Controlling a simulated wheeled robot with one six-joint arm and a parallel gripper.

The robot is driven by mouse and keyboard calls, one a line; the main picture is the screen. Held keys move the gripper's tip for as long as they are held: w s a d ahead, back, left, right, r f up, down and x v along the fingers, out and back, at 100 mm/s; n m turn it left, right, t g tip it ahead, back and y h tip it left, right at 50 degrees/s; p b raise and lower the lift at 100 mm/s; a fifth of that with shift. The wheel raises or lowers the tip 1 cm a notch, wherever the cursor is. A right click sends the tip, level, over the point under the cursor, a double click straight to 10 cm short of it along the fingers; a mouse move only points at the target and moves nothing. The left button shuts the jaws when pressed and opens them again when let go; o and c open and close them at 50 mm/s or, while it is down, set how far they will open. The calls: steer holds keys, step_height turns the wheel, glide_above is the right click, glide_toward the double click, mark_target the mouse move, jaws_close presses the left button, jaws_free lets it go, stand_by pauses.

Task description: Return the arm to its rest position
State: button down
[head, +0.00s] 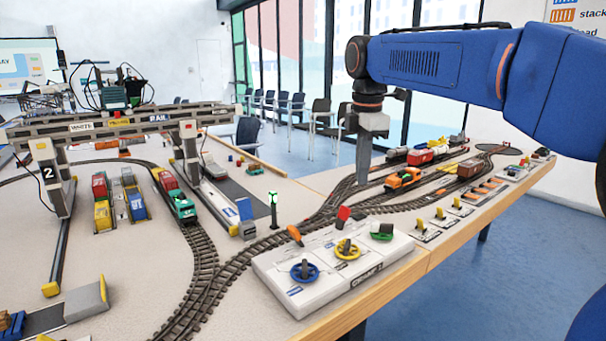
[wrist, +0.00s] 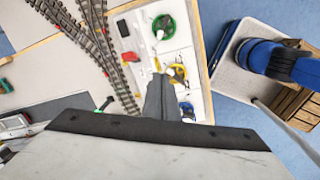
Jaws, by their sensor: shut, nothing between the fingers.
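My blue arm reaches in from the right in the head view. My gripper (head: 364,180) points straight down above the table, behind the crane control box in the picture. Its fingers are together and hold nothing. In the wrist view my gripper (wrist: 160,80) shows over the control box (wrist: 190,62), which carries a green, a yellow and a blue wheel. In the head view the control box (head: 330,262) stands at the table's front edge, with an orange lever at its back left corner and a red one at the back.
A gantry crane (head: 120,122) spans tracks on the left, with a teal locomotive (head: 183,208) and coloured containers (head: 102,212) below. A signal post (head: 273,212) shows green. Yellow-topped levers (head: 440,214) line the front edge.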

steer(key=s+d+f+m+t, duration=0.1)
steer(key=s+d+f+m, duration=0.3)
steer(key=s+f+m, duration=0.2)
steer(key=s+d+f+m+t, duration=0.1)
steer(key=s+d+f+m, duration=0.4)
steer(key=s+f, duration=0.5)
steer(key=s+d+f+m+t, duration=0.1)
steer(key=s+d+f+m, duration=0.4)
steer(key=s, duration=0.8)
step_height(320, 180, down, 3)
steer(key=m, duration=0.4)
steer(key=shift+s+f+t, duration=0.15)
steer(key=shift+s+t, duration=0.15)
steer(key=shift+s, duration=0.05)
